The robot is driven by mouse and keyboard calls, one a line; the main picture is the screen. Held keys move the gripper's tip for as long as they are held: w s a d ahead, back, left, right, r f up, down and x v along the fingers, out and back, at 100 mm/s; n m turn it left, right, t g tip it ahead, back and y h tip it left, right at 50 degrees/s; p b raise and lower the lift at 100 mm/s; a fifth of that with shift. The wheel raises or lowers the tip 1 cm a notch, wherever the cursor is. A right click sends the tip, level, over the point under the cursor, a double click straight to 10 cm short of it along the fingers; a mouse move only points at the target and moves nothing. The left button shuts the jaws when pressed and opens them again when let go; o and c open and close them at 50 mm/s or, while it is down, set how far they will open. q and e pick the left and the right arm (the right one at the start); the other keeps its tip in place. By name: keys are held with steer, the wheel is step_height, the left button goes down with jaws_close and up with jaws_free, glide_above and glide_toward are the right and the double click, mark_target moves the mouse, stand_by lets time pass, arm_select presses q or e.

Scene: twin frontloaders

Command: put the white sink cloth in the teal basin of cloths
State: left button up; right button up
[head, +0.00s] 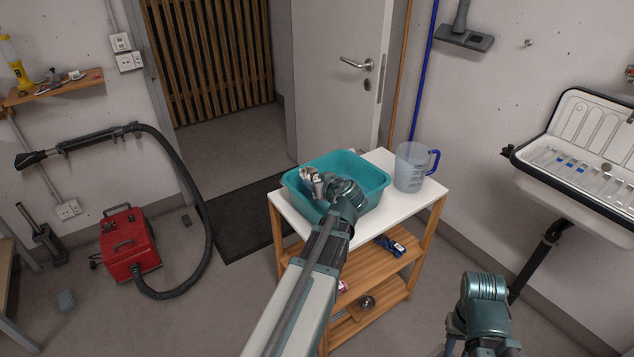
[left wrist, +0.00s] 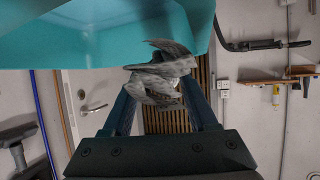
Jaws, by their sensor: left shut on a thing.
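The teal basin (head: 368,172) stands on the white top of a small wooden trolley. My left gripper (head: 314,182) is over the basin's front-left part in the head view. It is shut on a crumpled grey-white cloth (left wrist: 160,75), which shows between the fingers in the left wrist view. There the cloth overlaps the edge of the teal basin (left wrist: 110,35); I cannot tell whether they touch. The basin's contents are mostly hidden. My right arm's end (head: 485,300) is low at the right; its fingertips do not show clearly.
A clear jug with a blue handle (head: 412,167) stands on the trolley (head: 290,212), right of the basin. Lower shelves hold small items. A white sink (head: 580,165) is on the right wall. A red vacuum cleaner (head: 128,243) is on the floor at left, with open floor between.

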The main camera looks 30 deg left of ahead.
arm_select(q)
steer(key=shift+f+b, duration=0.3)
steer(key=shift+f, duration=0.1)
steer(key=o, duration=1.3)
steer(key=shift+o, duration=0.2)
steer(key=shift+r, duration=0.2)
steer(key=shift+r+p, duration=0.3)
steer(key=shift+p, duration=0.2)
steer(key=shift+d+r+p, duration=0.1)
steer(key=shift+r+p, duration=0.45)
steer(key=p+v, duration=0.1)
steer(key=v, duration=0.2)
steer(key=p+v, duration=0.2)
steer(key=v, duration=0.2)
steer(key=p+v, duration=0.1)
steer(key=v, duration=0.3)
steer(key=shift+s+d+f, duration=0.2)
steer(key=shift+d, duration=0.15)
